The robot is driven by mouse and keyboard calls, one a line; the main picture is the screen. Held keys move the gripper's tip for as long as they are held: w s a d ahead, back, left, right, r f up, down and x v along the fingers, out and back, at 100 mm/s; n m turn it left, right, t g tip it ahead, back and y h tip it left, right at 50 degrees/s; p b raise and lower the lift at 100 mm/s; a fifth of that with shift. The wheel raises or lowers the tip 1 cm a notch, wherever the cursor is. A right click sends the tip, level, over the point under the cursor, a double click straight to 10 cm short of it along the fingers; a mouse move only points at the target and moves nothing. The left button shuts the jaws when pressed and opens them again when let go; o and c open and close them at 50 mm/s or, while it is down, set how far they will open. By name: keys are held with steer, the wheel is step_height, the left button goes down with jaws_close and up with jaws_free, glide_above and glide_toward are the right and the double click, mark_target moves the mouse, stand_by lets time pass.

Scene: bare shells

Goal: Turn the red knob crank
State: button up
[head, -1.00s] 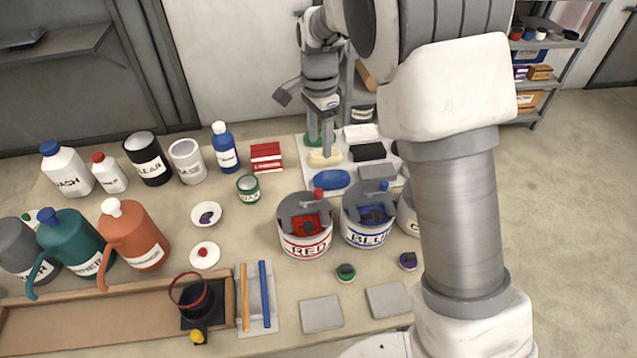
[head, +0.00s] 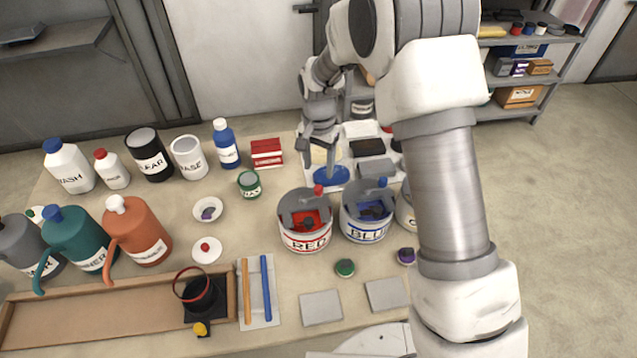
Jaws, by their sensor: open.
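The red-labelled can (head: 305,241) stands upright at the middle of the table. A grey cover with a crank sits across its top, and the red knob (head: 318,190) stands up at the cover's back edge. Red paint shows in the can's opening.
The blue-labelled can (head: 366,220) with its blue knob (head: 382,183) stands close right of the red can. A green jar (head: 249,184) and a red box (head: 266,153) stand to the left. My arm hides part of the table's right side.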

mark_target(319, 187)
step_height(319, 187, down, 8)
steer(key=shift+r+p, duration=0.15)
steer(key=shift+p, duration=0.15)
steer(key=shift+c, duration=0.2)
jaws_close()
